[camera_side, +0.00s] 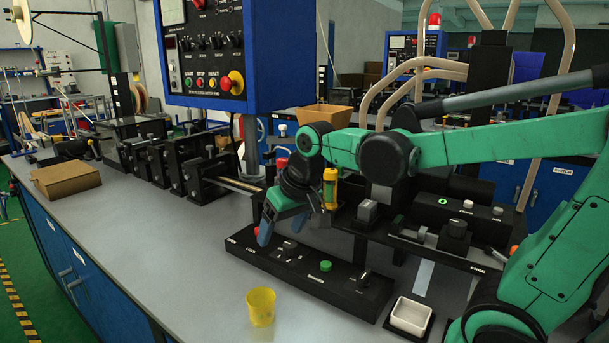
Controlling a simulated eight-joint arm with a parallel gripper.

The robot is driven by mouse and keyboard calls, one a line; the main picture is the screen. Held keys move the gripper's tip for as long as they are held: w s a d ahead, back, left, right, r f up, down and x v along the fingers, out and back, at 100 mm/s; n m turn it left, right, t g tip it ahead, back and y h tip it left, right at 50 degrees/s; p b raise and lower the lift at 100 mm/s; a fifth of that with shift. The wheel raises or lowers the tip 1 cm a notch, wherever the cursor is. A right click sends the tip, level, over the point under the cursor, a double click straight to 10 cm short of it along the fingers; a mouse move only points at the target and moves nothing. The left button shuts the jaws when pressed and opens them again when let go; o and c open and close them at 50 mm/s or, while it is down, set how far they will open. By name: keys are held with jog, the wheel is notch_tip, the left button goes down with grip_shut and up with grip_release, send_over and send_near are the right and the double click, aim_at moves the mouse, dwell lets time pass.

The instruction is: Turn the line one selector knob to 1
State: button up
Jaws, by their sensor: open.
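A long black control panel (262,255) lies on the bench. It carries small dark knobs (290,244) left of its middle, a green button (325,266), and a larger dark knob (362,279) near its right end. I cannot tell which knob is the line one selector, because the lettering is too small to read; its setting is also unclear. My gripper (282,227) points down, open, above the panel's left part. Its fingers are apart with nothing seen between them. I cannot tell whether a fingertip touches the panel. A red button (256,232) is partly hidden by a finger.
A yellow cup (261,306) stands in front of the panel, and a white square dish (410,315) sits to its right. A yellow bottle (330,188) and black machinery stand close behind my gripper. A cardboard box (66,180) is far left. The front left bench is clear.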

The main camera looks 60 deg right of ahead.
jog(key=w+d+f+m+g, duration=0.2)
jog(key=w+d+m+g, duration=0.1)
jog(key=w+d, duration=0.25)
jog(key=m+g, duration=0.2)
jog(key=m, duration=0.1)
send_over(290, 244)
notch_tip(290, 244, down, 4)
jog(key=shift+r+y, duration=0.15)
jog(key=shift+y, duration=0.15)
jog(key=shift+f, duration=2.95)
grip_shut()
